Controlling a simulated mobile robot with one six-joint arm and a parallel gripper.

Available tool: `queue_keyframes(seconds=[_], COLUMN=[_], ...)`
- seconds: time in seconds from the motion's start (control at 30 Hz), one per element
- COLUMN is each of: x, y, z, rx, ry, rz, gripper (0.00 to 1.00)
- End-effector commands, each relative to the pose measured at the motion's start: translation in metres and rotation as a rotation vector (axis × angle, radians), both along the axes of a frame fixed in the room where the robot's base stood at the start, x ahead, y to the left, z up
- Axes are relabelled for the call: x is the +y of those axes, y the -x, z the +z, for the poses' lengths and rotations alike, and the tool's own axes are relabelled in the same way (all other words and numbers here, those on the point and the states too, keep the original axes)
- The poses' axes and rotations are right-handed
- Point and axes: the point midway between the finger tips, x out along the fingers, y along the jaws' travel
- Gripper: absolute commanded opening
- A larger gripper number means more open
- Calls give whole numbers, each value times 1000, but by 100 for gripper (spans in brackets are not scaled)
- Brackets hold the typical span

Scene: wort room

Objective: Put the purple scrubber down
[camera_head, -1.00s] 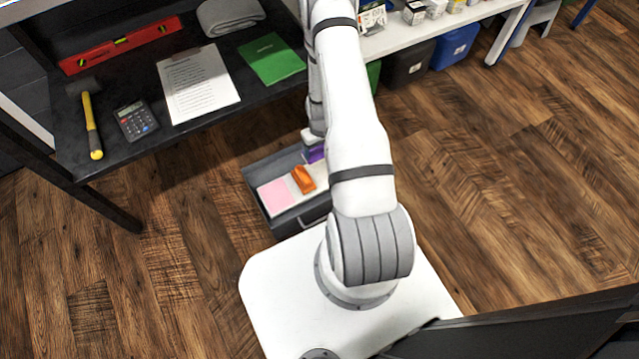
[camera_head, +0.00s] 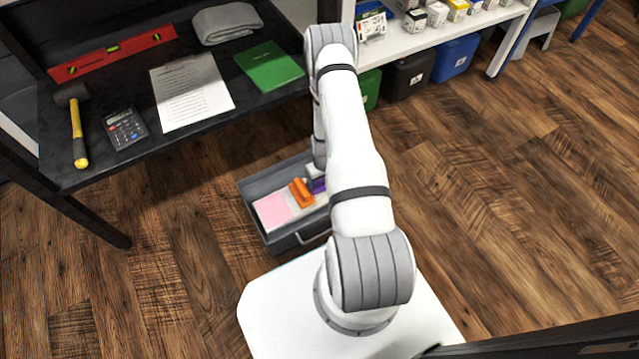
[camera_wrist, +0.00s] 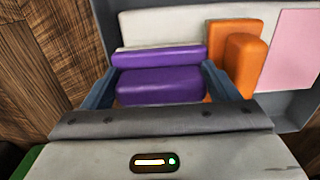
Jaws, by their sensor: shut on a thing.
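The purple scrubber (camera_wrist: 160,82) is between the fingers of my gripper (camera_wrist: 160,88) in the wrist view. The gripper is shut on it. In the head view only a small purple part of the scrubber (camera_head: 318,186) shows beside my arm, in the open grey drawer (camera_head: 262,231). An orange scrubber (camera_wrist: 236,58) lies just right of the purple one in the wrist view, and it also shows in the head view (camera_head: 301,193). Whether the purple scrubber touches the drawer floor I cannot tell.
A pink pad (camera_head: 271,211) and a pale piece (camera_wrist: 170,27) also lie in the drawer. The black bench (camera_head: 190,140) stands above and behind it, with a calculator (camera_head: 125,129), a hammer (camera_head: 77,130) and a green folder (camera_head: 268,64). Bins stand under the white shelf.

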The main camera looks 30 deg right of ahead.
Motion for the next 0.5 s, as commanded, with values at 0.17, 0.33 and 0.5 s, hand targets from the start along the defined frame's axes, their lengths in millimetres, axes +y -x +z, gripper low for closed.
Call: queue_keyframes(seconds=[0.17, 0.33, 0.5], x=[0, 0, -1], y=[-1, 0, 0], z=[-1, -5, -4], rx=[-1, -1, -1], ry=[1, 0, 0], rz=[0, -1, -1], gripper=[60, 60, 91])
